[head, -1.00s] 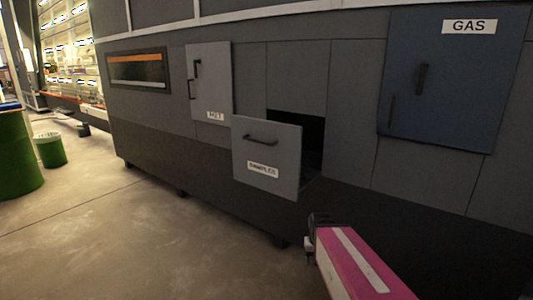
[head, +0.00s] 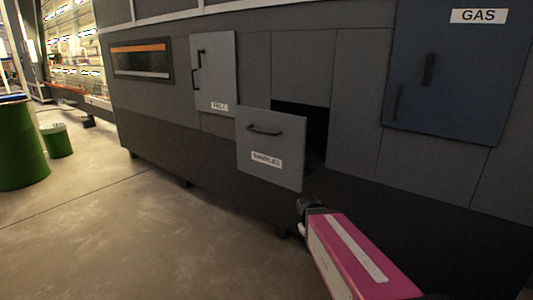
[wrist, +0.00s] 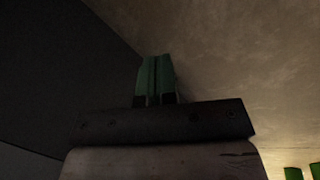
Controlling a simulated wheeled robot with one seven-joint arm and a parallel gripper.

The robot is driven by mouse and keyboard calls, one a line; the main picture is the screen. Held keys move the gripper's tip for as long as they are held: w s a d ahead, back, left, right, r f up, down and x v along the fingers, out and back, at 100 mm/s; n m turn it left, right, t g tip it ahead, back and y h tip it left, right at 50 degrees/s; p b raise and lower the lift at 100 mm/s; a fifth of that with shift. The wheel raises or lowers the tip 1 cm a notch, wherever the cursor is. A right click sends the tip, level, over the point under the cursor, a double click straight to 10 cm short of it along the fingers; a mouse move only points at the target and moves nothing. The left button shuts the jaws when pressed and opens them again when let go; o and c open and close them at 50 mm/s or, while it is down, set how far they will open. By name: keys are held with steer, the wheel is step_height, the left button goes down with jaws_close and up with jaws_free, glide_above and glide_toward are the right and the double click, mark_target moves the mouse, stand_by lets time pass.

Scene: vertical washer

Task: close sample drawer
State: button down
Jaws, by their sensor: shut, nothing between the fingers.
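The sample drawer (head: 270,178) is a grey front panel labelled SAMPLES with a dark bar handle (head: 265,130). It stands pulled out from the machine, with a dark opening (head: 315,120) showing behind and beside it. My gripper (head: 304,204) is at the end of my pink arm, low and just below the right lower corner of the drawer front in the head view. I cannot tell whether it touches the drawer. In the wrist view its two green fingers (wrist: 155,75) are together with nothing between them. The drawer is not clearly visible in the wrist view.
A grey door (head: 214,75) is left of the drawer, and a blue GAS door (head: 440,85) is at upper right. A green barrel (head: 20,150) and a small green bucket (head: 57,142) stand at far left. The floor (head: 120,230) in front is clear.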

steer(key=w+a+r+n+t+h, duration=0.35)
steer(key=w+a+r+n, duration=0.2)
steer(key=w+n, duration=0.25)
steer(key=n+t+h, duration=0.5)
steer(key=n+t, duration=0.5)
steer(key=n, duration=0.6)
glide_toward(269, 150)
steer(key=shift+y, duration=0.25)
steer(key=x, duration=0.7)
steer(key=shift+w+d+r, duration=0.1)
steer(key=shift+w+d, duration=0.05)
steer(key=shift+d, duration=0.1)
steer(key=x, duration=2.6)
steer(key=shift+w+r, duration=0.3)
steer(key=shift+w, duration=0.15)
steer(key=shift+w+d, duration=0.15)
steer(key=shift+d, duration=0.05)
